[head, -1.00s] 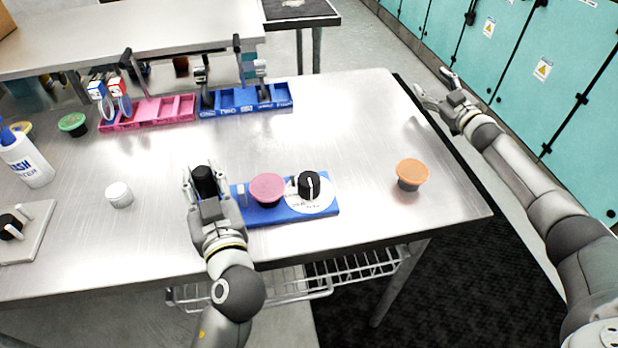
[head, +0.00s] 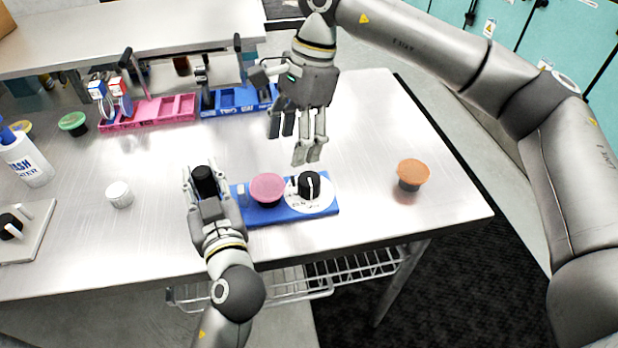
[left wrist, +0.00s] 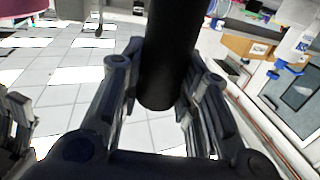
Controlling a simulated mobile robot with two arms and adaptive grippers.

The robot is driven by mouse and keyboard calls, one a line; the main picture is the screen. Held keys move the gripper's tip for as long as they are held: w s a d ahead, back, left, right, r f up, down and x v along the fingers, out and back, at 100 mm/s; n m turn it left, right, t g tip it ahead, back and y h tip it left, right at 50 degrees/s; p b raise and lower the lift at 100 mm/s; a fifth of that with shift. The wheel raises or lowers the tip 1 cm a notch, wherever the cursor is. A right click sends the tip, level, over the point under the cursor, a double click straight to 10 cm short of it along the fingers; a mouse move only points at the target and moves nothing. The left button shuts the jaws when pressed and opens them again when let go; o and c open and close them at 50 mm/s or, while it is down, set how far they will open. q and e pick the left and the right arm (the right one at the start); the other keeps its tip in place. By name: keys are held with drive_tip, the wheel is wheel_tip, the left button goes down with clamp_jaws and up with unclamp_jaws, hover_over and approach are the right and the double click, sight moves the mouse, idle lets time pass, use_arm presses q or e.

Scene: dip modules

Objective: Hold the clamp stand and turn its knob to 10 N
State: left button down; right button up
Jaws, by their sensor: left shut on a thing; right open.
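The clamp stand is a blue base (head: 262,216) on the metal table, with a black upright grip (head: 204,181) at its left end. A black knob (head: 309,186) with a pale pointer sits on a white dial (head: 323,207) at its right end. A pink round piece (head: 267,188) sits between them. My left gripper (head: 203,190) is shut on the black grip; the left wrist view shows the dark cylinder (left wrist: 168,75) between its fingers. My right gripper (head: 297,142) is open and empty, fingers down, above and behind the knob. The dial's marks are too small to read.
An orange-topped knob (head: 412,174) stands to the right and a white cap (head: 119,194) to the left. Pink (head: 150,112) and blue (head: 222,104) trays stand at the back. A white bottle (head: 27,160) is far left.

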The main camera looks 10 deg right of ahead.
sight(309, 178)
drive_tip(key=d+f+h, duration=0.1)
drive_tip(key=f, duration=0.2)
drive_tip(key=f+n+h, duration=0.1)
drive_tip(key=f, duration=0.3)
drive_tip(key=d+f+n+t, duration=0.1)
drive_tip(key=f, duration=0.3)
drive_tip(key=shift+d+f+h, duration=0.1)
drive_tip(key=shift+d+h, duration=0.2)
drive_tip(key=shift+h, duration=0.1)
drive_tip(key=c, duration=1)
